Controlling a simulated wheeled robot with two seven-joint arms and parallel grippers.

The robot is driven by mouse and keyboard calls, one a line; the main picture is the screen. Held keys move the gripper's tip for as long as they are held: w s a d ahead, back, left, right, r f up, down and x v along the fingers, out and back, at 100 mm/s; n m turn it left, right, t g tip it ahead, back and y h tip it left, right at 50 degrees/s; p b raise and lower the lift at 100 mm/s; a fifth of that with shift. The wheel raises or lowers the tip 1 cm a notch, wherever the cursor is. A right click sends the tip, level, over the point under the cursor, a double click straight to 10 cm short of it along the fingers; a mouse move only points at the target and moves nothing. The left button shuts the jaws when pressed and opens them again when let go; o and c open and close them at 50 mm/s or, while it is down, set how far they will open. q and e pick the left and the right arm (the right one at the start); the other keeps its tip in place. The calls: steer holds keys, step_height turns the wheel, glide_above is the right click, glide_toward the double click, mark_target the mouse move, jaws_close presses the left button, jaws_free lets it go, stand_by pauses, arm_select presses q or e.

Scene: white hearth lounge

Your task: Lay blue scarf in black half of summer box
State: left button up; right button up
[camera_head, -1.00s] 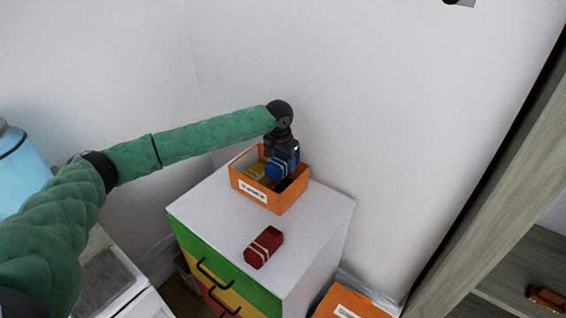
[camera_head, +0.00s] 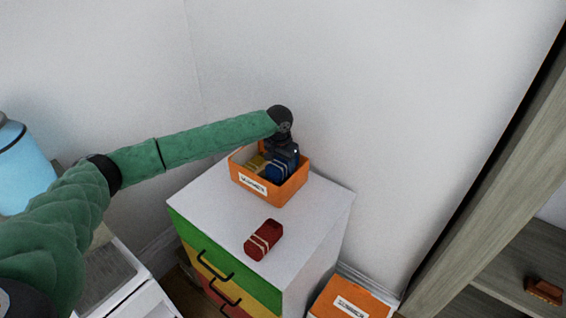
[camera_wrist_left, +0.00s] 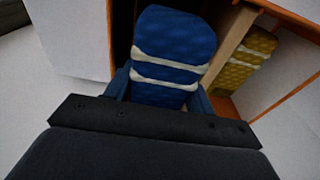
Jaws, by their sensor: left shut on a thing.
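The blue scarf (camera_head: 277,170), a rolled bundle with pale bands, is held by my left gripper (camera_head: 284,160) inside the orange summer box (camera_head: 289,190). In the left wrist view the blue scarf (camera_wrist_left: 172,50) sits between the fingers, on one side of a thin divider. The gripper is shut on it. On the other side of the divider lies a yellow rolled bundle (camera_wrist_left: 247,60); it also shows in the head view (camera_head: 256,163). The floor under the blue scarf is dark where it shows. My right gripper is not in view.
The box stands on a white-topped cabinet (camera_head: 215,205) with coloured drawers. A red rolled bundle (camera_head: 263,240) lies on the top in front of the box. Another orange box (camera_head: 350,300) stands lower right. A wooden shelf (camera_head: 470,200) rises at the right, white wall behind.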

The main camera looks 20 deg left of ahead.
arm_select(q)
steer(key=o, duration=1.1)
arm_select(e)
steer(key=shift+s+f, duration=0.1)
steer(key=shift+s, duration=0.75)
